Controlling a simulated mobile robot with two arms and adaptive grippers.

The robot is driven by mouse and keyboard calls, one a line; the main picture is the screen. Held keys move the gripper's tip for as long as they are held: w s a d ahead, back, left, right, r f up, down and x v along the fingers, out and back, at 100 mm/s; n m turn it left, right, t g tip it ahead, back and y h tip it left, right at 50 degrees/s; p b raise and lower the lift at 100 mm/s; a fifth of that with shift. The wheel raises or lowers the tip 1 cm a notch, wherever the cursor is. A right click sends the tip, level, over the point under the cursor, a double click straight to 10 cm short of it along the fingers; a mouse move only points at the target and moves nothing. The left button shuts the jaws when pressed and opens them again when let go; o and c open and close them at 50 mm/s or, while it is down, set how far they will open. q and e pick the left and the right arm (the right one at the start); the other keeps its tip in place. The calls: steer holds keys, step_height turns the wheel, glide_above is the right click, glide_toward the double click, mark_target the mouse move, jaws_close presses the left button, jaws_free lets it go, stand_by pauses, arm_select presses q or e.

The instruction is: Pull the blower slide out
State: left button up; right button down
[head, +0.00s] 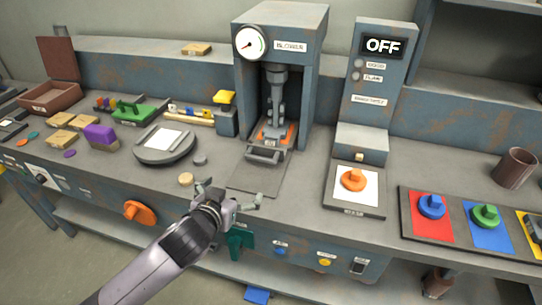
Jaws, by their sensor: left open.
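No readable label names the blower slide, so I cannot tell for certain which part it is. A grey handled slide piece (264,156) sits at the foot of the gauge press (317,62), above a flat dark plate (258,178) on the bench. A grey block with a small tan knob (360,157) juts out under the OFF display (384,46). My left gripper (232,192) is open and empty at the bench's front edge, in front of the plate and apart from both parts. My right gripper is not in view.
A round grey turntable (165,157), a tan disc (186,179) and a small grey disc (200,159) lie left of the press. An orange-knobbed panel (353,181) and coloured pads (433,220) lie to the right. An orange front knob (140,213) protrudes near my arm.

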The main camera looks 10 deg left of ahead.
arm_select(q)
step_height(320, 180, up, 3)
steer(key=d, duration=0.1)
glide_toward(260, 158)
steer(key=shift+t+h, duration=0.3)
steer(key=x, duration=0.8)
steer(key=shift+a+f, duration=0.15)
steer(key=shift+f, duration=0.1)
steer(key=c, duration=1.6)
steer(key=shift+s, duration=0.1)
